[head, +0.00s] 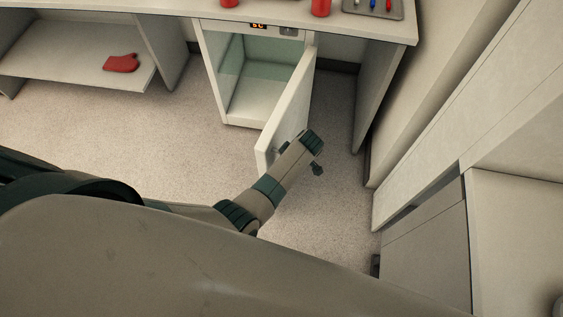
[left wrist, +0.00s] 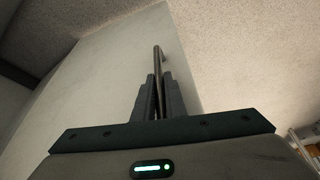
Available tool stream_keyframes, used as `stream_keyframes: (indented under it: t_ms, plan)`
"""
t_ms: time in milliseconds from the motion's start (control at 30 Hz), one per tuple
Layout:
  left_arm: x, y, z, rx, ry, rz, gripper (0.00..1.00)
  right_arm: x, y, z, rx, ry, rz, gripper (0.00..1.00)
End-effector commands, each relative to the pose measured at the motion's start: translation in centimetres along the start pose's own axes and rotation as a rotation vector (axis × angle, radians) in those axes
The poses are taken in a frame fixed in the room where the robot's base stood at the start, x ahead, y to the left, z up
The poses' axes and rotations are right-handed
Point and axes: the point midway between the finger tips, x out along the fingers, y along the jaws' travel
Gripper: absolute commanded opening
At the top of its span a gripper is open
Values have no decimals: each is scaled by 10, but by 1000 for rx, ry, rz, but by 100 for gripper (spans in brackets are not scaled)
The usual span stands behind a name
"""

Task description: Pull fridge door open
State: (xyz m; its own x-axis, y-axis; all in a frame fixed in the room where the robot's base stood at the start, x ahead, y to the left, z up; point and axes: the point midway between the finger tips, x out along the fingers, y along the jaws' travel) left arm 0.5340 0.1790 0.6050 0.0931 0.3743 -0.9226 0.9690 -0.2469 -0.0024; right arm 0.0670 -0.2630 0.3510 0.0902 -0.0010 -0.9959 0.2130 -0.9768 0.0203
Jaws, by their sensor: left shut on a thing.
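The white fridge door (head: 291,108) stands wide open, swung out toward me from the right side of the fridge (head: 213,75). In the left wrist view the door's pale outer face (left wrist: 110,65) fills the left and middle. My left gripper (left wrist: 159,90) is shut on the thin metal door handle (left wrist: 157,58), which runs up between its two dark fingers. In the head view my forearm and wrist lie beside the door's free end and hide most of the handle and fingers. My right gripper is not in view.
The fridge interior looks empty. A white counter (head: 270,14) above it holds red items and a grey tray (head: 372,8). A red object (head: 121,63) lies on a low shelf at left. A counter leg stands right of the door. Carpet floor around the door is clear.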

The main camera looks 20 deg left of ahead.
Motion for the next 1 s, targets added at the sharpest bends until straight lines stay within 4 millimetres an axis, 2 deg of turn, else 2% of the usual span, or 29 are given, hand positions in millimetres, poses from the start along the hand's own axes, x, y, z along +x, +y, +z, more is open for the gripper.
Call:
stream_keyframes:
  t_ms: [200,367,400,467,1000]
  plan:
    - [1,-3,2,4,-4,-8,0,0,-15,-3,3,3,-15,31]
    - [1,-3,3,3,-5,-8,0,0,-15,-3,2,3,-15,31]
    - [1,-3,3,3,-5,-8,16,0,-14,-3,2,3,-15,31]
    - [1,-2,2,3,-5,-7,30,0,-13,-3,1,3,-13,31]
    - [0,0,1,1,-2,-1,30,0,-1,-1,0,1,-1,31]
